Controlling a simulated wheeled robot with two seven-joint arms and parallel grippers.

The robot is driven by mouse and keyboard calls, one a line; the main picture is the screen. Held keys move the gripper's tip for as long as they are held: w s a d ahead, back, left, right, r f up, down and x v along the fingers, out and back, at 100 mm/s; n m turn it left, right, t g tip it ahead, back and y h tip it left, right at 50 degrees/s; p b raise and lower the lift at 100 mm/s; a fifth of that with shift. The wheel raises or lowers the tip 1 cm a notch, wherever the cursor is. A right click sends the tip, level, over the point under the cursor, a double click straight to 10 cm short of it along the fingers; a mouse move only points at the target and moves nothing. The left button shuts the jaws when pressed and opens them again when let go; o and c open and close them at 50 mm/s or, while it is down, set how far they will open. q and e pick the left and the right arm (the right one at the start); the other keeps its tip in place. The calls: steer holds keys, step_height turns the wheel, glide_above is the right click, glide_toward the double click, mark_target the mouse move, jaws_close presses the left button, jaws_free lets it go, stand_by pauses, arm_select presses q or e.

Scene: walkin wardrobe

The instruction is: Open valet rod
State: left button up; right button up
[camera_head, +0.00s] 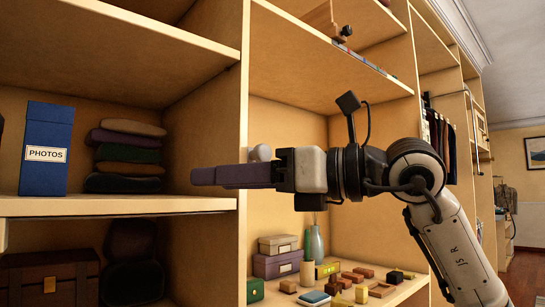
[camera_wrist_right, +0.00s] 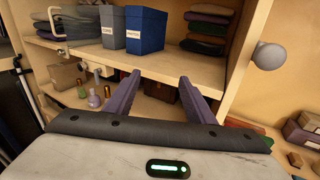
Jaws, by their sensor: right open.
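The valet rod shows as a pale round knob (camera_head: 261,152) at the upright panel between two wardrobe bays. In the right wrist view the knob (camera_wrist_right: 270,55) sits on the panel's edge, to the right of my fingers and apart from them. The rest of the rod is hidden. My right gripper (camera_head: 194,176) reaches in from the right, its purple fingers pointing left across the panel's front and just below the knob. In the wrist view the right gripper (camera_wrist_right: 158,80) is open, with nothing between its fingers. My left gripper is not in view.
The upright panel (camera_head: 243,95) separates the bays. Small boxes and a vase (camera_head: 315,245) stand in the right bay. Open floor shows at far right.

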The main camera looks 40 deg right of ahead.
mark_target(266, 153)
steer(key=s+d+r+m+t+h, duration=0.2)
steer(key=d+r+m+h, duration=0.15)
steer(key=d, duration=0.35)
steer(key=s+d+r+m+t+h, duration=0.1)
steer(key=d+r+m+h, duration=0.1)
steer(key=d+h, duration=0.3)
steer(key=shift+n, duration=0.25)
steer(key=w, duration=0.6)
steer(key=w+p, duration=0.1)
steer(key=w, duration=0.2)
steer(key=shift+w+d, duration=0.3)
steer(key=shift+w, duration=0.05)
jaws_close()
steer(key=shift+y, duration=0.35)
